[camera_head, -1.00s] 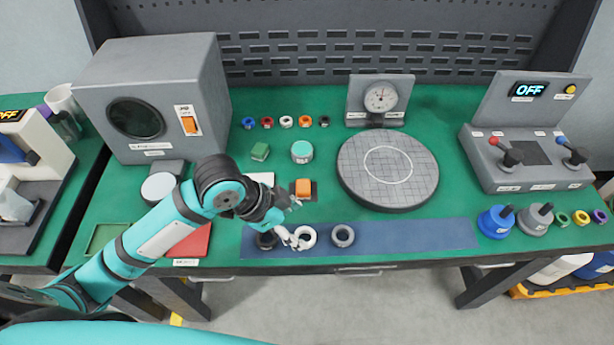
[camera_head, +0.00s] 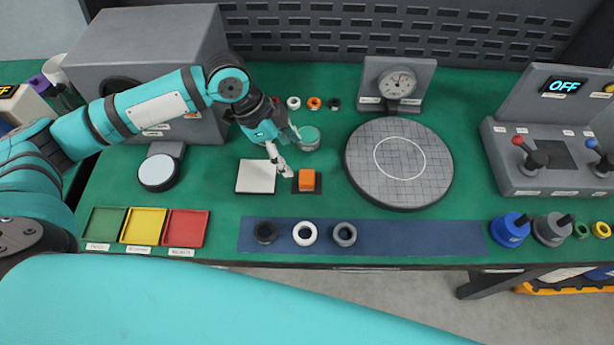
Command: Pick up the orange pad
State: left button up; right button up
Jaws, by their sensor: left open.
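The orange pad (camera_head: 307,179) is a small block on a dark square base on the green bench, left of the round gridded plate. My left gripper (camera_head: 285,153) is open and empty. In the picture it sits just above and to the left of the pad, its fingers pointing down toward the bench and apart from the pad. A white square tile (camera_head: 256,177) lies left of the pad. The left arm covers part of the bench behind, and the green pad seen there earlier is hidden. My right gripper is not in view.
The gridded plate (camera_head: 399,196) is to the right. Several rings, including a white one (camera_head: 304,233), lie on the blue strip in front. Green, yellow and red trays (camera_head: 187,229) are at the left front.

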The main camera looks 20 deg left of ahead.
aim_at(306, 177)
pick_arm(q)
jog(key=x, duration=0.4)
jog(key=shift+d, duration=0.1)
jog(key=p+x, duration=0.1)
jog(key=x, duration=0.3)
jog(key=shift+s+d+f, duration=0.1)
jog(key=shift+d, duration=0.15)
jog(key=shift+d+f, duration=0.15)
jog(key=shift+f, duration=0.25)
jog(key=c, duration=1.2)
jog(key=shift+c, duration=0.2)
jog(key=shift+r, duration=0.1)
